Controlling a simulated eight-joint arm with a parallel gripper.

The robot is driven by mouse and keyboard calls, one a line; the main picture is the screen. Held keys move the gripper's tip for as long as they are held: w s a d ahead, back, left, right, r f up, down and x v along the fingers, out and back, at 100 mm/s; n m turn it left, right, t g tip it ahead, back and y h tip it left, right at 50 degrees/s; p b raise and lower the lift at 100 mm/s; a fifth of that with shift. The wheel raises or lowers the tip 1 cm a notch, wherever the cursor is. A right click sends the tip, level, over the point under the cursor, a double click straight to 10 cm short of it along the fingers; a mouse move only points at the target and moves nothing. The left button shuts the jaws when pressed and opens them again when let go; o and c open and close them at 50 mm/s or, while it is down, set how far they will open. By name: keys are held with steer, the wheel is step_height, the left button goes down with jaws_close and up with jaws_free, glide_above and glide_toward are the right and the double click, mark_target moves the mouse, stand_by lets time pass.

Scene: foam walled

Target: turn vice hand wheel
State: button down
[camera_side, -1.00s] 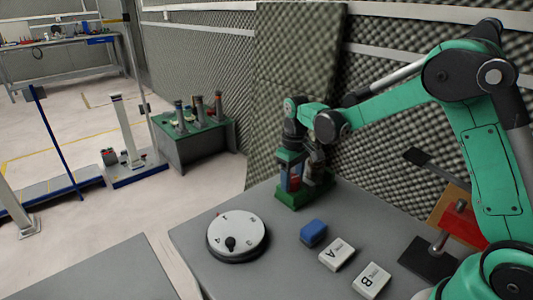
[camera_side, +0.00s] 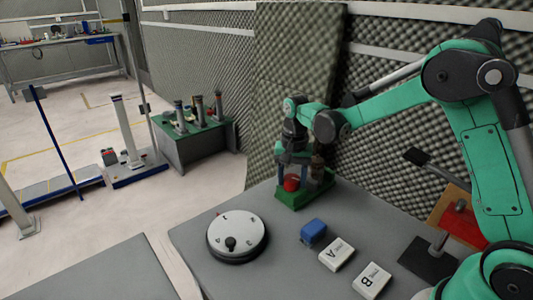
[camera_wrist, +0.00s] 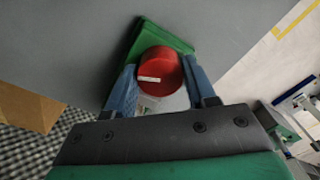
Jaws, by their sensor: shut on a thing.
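The red hand wheel (camera_side: 291,183) sits low on the green vice (camera_side: 310,192) at the back of the grey table. In the wrist view the red wheel (camera_wrist: 160,73) has a pale mark on its face, and the green vice base (camera_wrist: 150,34) shows behind it. My gripper (camera_side: 292,173) points down over the vice. In the wrist view its two blue fingers (camera_wrist: 158,88) stand on either side of the wheel, shut on it. The rest of the vice is mostly hidden by the wheel and my gripper.
A foam wall (camera_side: 295,90) stands close behind the vice. The table's front middle is clear.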

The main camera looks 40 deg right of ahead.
mark_target(292, 178)
steer(key=m, duration=0.5)
steer(key=shift+m, duration=0.3)
steer(key=m, duration=0.5)
steer(key=shift+m, duration=0.3)
steer(key=shift+c, duration=1.4)
jaws_free()
steer(key=shift+r, duration=2.85)
